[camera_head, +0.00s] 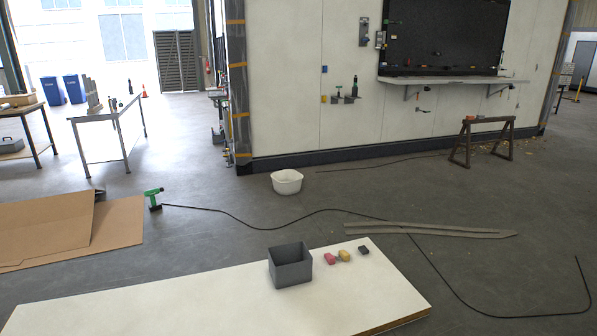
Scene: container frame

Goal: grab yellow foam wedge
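A small yellow piece (345,256), which looks like the foam wedge, lies on the white board (190,298) in the foreground. It sits close beside a small red piece (329,259), with a small pale bit between them; whether they touch is too small to tell. A small dark block (364,250) lies just to the right of the yellow piece. An open grey bin (290,268) stands on the board to the left of the red piece. Neither of my grippers shows in this view.
Brown cardboard sheets (117,232) lie at the left. A green tool (153,198) with a long black cable, a white tub (287,181) and long grey strips (430,230) are on the floor. The board's left half is bare.

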